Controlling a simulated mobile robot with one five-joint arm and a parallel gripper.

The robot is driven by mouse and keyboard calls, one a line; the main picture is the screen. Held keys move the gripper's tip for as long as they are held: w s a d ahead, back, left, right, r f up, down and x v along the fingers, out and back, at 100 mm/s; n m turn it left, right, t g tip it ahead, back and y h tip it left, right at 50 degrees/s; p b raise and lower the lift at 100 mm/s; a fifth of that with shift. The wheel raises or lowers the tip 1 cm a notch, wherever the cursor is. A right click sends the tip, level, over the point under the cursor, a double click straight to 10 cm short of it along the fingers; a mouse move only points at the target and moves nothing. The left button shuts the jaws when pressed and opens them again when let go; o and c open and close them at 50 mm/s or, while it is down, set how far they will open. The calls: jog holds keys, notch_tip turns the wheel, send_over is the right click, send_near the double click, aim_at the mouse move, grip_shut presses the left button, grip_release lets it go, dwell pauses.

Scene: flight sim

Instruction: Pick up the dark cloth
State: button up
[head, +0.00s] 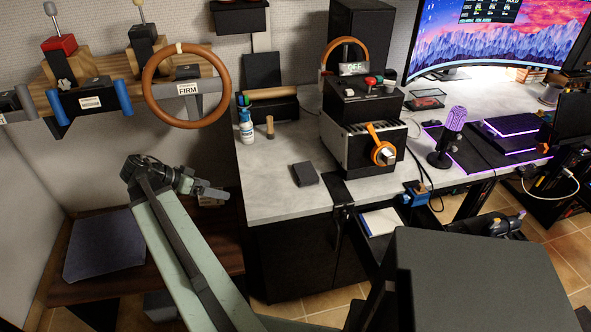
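A small dark grey folded piece (305,173), which looks like the dark cloth, lies flat on the light grey desk top (275,203) near its front edge. A larger dark blue-grey sheet or pad (105,243) lies on the brown wooden surface at lower left; I cannot tell whether it is cloth. My gripper (219,194) is at the end of my pale green arm, left of the desk's left edge and apart from both pieces. Its fingers are small here, and I cannot tell whether they are open. I see nothing held in it.
A white and blue bottle (246,127) and a wooden-handled tool (270,127) stand behind the small piece. A boxy machine (362,140) with an orange handle stands to its right. A brown steering wheel (149,96) hangs on the wall. The desk's front left corner is clear.

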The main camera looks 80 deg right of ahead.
aim_at(304, 171)
jog(key=s+d+r+m+g, duration=0.1)
jog(key=s+d+r+m, duration=0.1)
jog(key=s, duration=0.4)
jog(key=s+d+r+m+g+y, duration=0.1)
jog(key=s+d+m, duration=0.2)
jog(key=s, duration=0.4)
jog(key=s+d+r+m+g, duration=0.2)
jog(key=s+d, duration=0.2)
jog(key=s, duration=0.3)
jog(key=shift+s+d+r+m, duration=0.1)
jog(key=shift+d+r+m, duration=0.15)
jog(key=shift+r+m, duration=0.15)
jog(key=b+x, duration=0.2)
jog(key=x, duration=0.1)
jog(key=b+x, duration=0.1)
jog(key=x, duration=0.3)
jog(key=shift+f+b, duration=0.35)
jog(key=shift+f, duration=0.15)
jog(key=shift+s, duration=0.25)
jog(key=shift+r, duration=0.1)
jog(key=c, duration=1.1)
